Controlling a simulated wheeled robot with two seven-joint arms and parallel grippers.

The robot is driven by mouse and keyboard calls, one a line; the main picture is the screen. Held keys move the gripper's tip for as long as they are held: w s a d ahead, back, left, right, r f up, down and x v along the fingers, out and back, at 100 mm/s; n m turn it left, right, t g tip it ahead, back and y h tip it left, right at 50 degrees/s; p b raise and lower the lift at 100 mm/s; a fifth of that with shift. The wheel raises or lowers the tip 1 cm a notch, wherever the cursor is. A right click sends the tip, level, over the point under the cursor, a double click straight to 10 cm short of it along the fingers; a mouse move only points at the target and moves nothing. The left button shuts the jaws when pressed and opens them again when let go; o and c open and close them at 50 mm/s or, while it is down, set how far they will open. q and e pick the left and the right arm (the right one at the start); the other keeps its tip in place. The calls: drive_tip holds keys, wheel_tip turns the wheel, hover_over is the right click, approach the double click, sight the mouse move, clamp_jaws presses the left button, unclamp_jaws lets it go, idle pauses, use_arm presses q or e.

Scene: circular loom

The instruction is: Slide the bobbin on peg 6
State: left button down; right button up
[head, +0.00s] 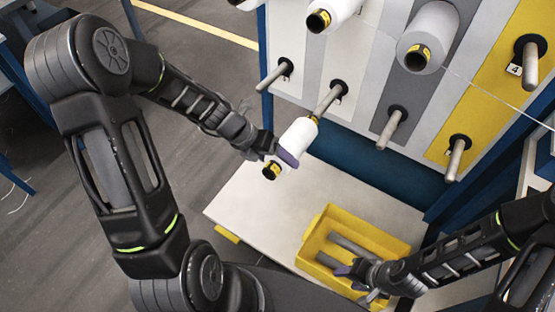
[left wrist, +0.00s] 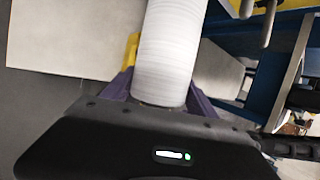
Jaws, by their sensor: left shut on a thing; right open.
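A white bobbin (head: 296,137) with yellow-and-black ends is held in my left gripper (head: 284,157), whose purple fingers close around it. The bobbin tilts up and right, its far end at the tip of an empty grey peg (head: 329,99); I cannot tell whether the peg has entered it. The left wrist view shows the bobbin (left wrist: 167,50) between the purple fingers, its far end out of frame. The peg's number label is too small to read. My right gripper (head: 362,277) is open at the yellow bin's front right edge.
The yellow bin (head: 313,241) on the pale table (head: 243,200) holds grey rods. Other empty pegs (head: 275,75) (head: 391,128) (head: 456,160) stick out of the striped panel, one (head: 530,70) labelled 4. A bobbin (head: 428,37) with a thread sits above.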

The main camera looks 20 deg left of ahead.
sight(301, 133)
use_arm(q)
drive_tip(key=shift+w+d, duration=0.1)
drive_tip(key=shift+w, duration=0.5)
drive_tip(key=shift+w+p, duration=0.2)
drive_tip(key=shift+p, duration=0.1)
drive_tip(key=shift+w+d+f+p, duration=0.15)
drive_tip(key=shift+w+p, duration=0.35)
drive_tip(key=shift+w, duration=0.7)
drive_tip(key=shift+w+d+f+p, duration=0.15)
drive_tip(key=shift+w+p, duration=0.3)
drive_tip(key=shift+w, duration=0.75)
drive_tip(key=shift+d+r, duration=0.1)
drive_tip(key=shift+w+d+p, duration=0.15)
drive_tip(key=shift+w+p, duration=0.25)
drive_tip(key=shift+w, duration=0.7)
drive_tip(key=shift+w+d+p, duration=0.1)
drive_tip(key=shift+w+p, duration=0.3)
drive_tip(key=shift+w, duration=0.95)
drive_tip(key=shift+w+d, duration=0.1)
drive_tip(key=shift+w, duration=0.05)
